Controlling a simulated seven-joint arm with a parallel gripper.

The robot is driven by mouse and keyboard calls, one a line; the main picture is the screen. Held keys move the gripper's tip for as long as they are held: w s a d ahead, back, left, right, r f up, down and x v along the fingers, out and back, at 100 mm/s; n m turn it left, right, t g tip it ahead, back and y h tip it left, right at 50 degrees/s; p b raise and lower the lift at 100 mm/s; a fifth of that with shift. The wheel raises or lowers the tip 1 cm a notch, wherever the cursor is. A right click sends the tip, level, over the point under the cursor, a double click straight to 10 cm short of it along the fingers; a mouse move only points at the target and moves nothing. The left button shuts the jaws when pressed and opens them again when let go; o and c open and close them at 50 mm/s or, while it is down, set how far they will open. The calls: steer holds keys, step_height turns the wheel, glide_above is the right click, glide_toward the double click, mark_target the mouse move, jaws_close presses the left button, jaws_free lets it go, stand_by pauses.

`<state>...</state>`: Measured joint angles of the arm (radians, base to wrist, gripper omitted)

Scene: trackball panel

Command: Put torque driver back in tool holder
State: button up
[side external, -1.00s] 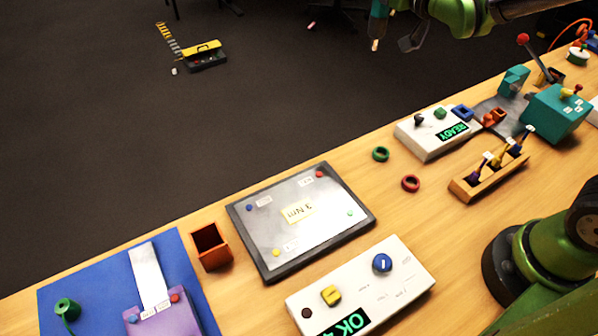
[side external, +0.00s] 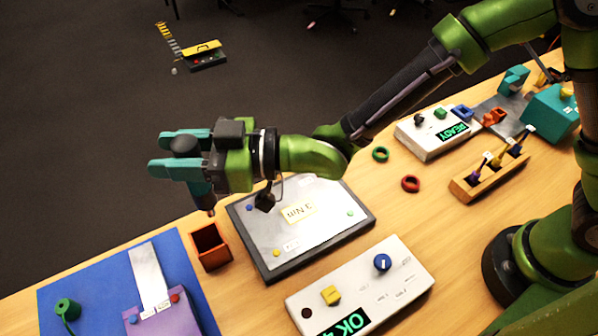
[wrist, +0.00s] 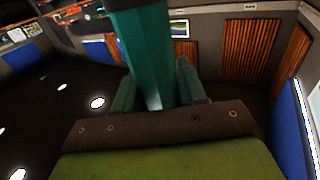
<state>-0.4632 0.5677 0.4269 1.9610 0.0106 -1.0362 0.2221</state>
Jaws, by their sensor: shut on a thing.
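My gripper (side external: 172,155) is stretched out level to the left in the side view, shut on the torque driver (side external: 203,192). The driver is teal with a dark top and hangs roughly upright, its small tip pointing down. In the wrist view the driver (wrist: 146,55) stands as a thick teal column between my fingers. An open orange box-shaped holder (side external: 211,251) stands on the table just below the driver's tip, with a gap between them. Its inside looks empty. A wooden rack (side external: 478,188) with several small handled tools stands far right. I cannot tell which is the tool holder.
A grey framed panel (side external: 259,264) lies right of the orange box, under my forearm. A blue mat (side external: 80,285) with a purple device (side external: 172,318) lies to the left. White control boxes (side external: 402,277) stand in front and farther right. The table's far edge is close behind the box.

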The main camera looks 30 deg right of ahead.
step_height(320, 180, down, 9)
steer(key=s+a+n+g, duration=0.1)
steer(key=s+a, duration=0.1)
steer(key=shift+a+r+y, duration=0.2)
steer(key=shift+a+y, duration=0.05)
steer(key=shift+y, duration=0.05)
steer(key=shift+f, duration=0.1)
steer(key=o, duration=1.1)
steer(key=shift+s, duration=0.1)
steer(key=shift+c, duration=0.2)
